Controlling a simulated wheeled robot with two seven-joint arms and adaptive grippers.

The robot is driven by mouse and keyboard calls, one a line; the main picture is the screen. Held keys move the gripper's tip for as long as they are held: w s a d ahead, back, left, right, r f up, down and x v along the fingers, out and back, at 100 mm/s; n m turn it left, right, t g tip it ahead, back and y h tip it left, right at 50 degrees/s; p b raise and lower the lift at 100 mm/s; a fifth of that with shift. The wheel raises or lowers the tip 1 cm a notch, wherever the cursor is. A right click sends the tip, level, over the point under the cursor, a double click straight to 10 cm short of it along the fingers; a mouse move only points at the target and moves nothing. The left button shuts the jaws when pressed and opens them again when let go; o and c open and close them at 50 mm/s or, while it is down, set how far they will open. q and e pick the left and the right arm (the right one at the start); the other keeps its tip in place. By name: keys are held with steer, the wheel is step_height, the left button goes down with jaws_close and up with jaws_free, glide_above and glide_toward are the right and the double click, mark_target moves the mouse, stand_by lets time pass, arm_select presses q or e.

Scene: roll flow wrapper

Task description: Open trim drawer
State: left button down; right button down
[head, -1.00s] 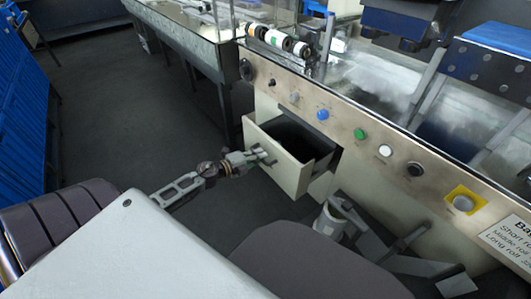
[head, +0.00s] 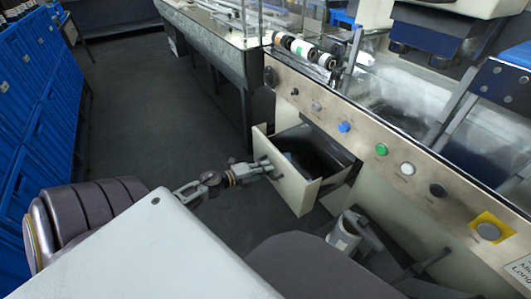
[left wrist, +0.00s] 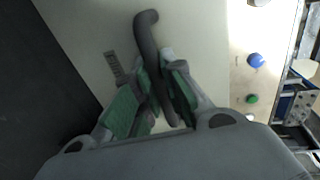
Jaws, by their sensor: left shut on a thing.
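The trim drawer (head: 293,189) is a cream box in the machine's side below the button panel. In the head view it stands pulled well out, with its dark inside showing from above. My left gripper (head: 267,169) is at the drawer's front face. In the left wrist view, the dark, curved bar handle (left wrist: 147,37) runs between the green-padded fingers of my left gripper (left wrist: 160,98), which are closed on it. The pale drawer front (left wrist: 95,35) lies behind the handle.
The button panel (head: 410,176) runs above the drawer. Rolls (head: 302,48) sit on top of the machine. Blue cabinets (head: 40,130) are at the left. The floor (head: 150,110) between is clear.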

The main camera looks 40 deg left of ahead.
arm_select(q)
steer(key=c, duration=1.5)
jaws_free()
steer(key=shift+s, duration=0.1)
steer(key=shift+v, duration=5.9)
